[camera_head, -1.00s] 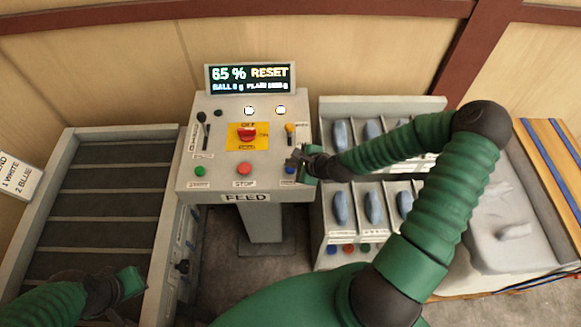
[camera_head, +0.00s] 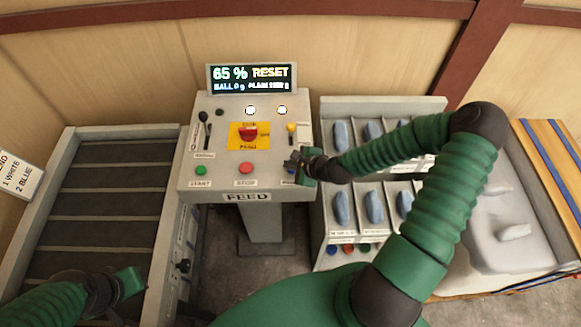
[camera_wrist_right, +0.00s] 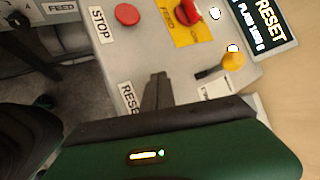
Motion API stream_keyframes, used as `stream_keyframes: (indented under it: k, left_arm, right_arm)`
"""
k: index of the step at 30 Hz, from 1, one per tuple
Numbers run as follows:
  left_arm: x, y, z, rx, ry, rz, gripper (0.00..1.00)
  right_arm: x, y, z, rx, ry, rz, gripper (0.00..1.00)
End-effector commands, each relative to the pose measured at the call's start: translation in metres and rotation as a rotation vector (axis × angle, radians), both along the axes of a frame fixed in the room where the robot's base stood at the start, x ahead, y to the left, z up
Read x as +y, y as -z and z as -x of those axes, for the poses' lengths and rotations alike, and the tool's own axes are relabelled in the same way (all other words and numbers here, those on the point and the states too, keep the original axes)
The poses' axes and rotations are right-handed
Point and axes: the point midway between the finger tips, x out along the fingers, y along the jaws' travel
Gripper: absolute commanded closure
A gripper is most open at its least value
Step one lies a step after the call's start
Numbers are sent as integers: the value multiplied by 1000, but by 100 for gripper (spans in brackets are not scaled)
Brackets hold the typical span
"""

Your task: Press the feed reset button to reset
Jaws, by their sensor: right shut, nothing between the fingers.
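The feed control panel (camera_head: 220,138) stands in the middle, with its display (camera_head: 251,78) reading 65 % RESET. My right gripper (camera_head: 294,163) is shut and empty at the panel's right front corner. It covers the blue reset button in the head view. In the right wrist view the shut fingers (camera_wrist_right: 154,92) are over the panel beside a label (camera_wrist_right: 129,98) starting "RESE"; the button itself is hidden there. I cannot tell whether the fingertips touch it. My left gripper (camera_head: 132,284) is low at the left, over the conveyor, its fingers unclear.
A green start button (camera_head: 201,170), a red stop button (camera_head: 246,168), a red rotary knob (camera_head: 248,132) and a yellow-topped lever (camera_head: 291,127) share the panel. A slatted conveyor (camera_head: 105,190) lies left.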

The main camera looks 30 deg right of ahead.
Motion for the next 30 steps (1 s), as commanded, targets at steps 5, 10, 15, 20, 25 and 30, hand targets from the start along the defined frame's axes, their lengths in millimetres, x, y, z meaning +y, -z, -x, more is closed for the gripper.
stream_keyframes:
  k: [5, 10, 15, 20, 25, 30]
  left_arm:
    - [0, 0, 0, 0, 0, 0, 100]
    - [0, 0, 0, 0, 0, 0, 100]
    - [0, 1, 0, 0, 0, 0, 100]
    - [0, 3, 0, 0, 0, 0, 100]
    - [0, 4, 0, 0, 0, 0, 100]
    - [0, 5, 0, 0, 0, 0, 100]
  right_arm:
    - [-1, 1, 0, 0, 2, 0, 100]
    - [-1, 1, 0, 0, 2, 0, 100]
    - [0, 3, 0, 0, 2, 0, 100]
    - [1, 4, 0, 0, 1, 1, 100]
    - [1, 7, 0, 0, 2, 0, 100]
    - [-1, 9, 0, 1, 2, -1, 100]
